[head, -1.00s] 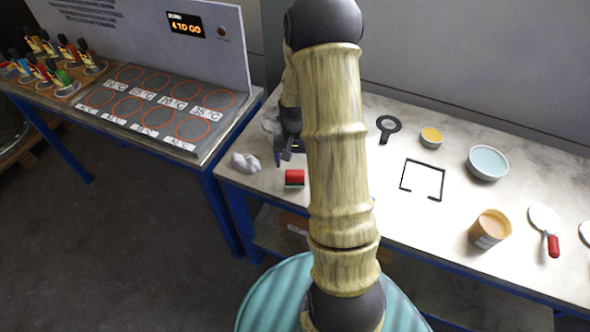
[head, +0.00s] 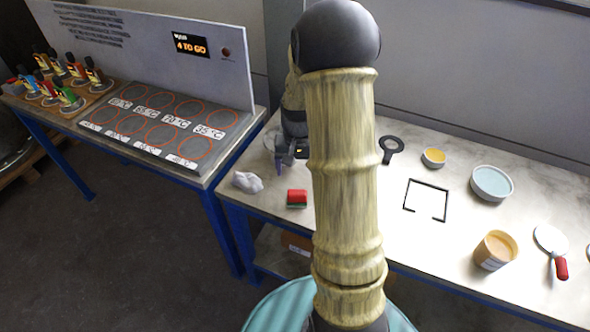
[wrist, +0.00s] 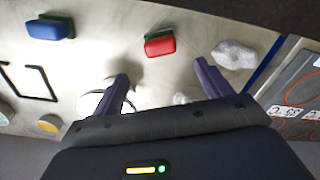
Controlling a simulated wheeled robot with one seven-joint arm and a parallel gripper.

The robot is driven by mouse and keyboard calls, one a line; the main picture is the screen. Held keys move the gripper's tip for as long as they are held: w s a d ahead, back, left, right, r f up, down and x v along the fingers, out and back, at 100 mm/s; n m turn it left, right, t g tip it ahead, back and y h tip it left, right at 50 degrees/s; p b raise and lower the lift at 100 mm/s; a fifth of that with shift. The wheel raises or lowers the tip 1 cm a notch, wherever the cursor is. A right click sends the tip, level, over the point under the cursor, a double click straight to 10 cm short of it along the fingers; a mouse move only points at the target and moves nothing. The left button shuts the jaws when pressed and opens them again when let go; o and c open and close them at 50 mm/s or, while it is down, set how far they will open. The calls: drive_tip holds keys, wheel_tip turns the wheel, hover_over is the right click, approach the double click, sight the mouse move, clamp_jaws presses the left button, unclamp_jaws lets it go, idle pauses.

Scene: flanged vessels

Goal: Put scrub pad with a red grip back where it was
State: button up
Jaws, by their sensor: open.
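The scrub pad with a red grip (head: 297,198) rests on the pale table near its front left edge. Its green underside shows below the red. In the wrist view the pad (wrist: 160,44) lies beyond the fingertips, apart from them. My gripper (wrist: 161,72) is open with nothing held between its purple fingers. In the head view my gripper (head: 288,156) hangs behind the pad, partly hidden by my arm. A black square outline with a gap (head: 426,200) lies on the table to the right and is empty.
A crumpled white cloth (head: 247,182) lies left of the pad. A blue-gripped pad (wrist: 50,27) shows in the wrist view. A black ring-ended tool (head: 391,148), bowls, a jar (head: 495,250) and a red-handled tool (head: 554,250) stand right. A panelled bench (head: 160,120) adjoins left.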

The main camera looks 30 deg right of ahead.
drive_tip(key=s+a+r+n+t, duration=0.2)
drive_tip(key=s+a+r+n, duration=0.4)
drive_tip(key=s+a, duration=0.6)
drive_tip(key=shift+s+a+r+t, duration=0.15)
drive_tip(key=shift+a+r+t, duration=0.15)
drive_tip(key=shift+a+r, duration=0.35)
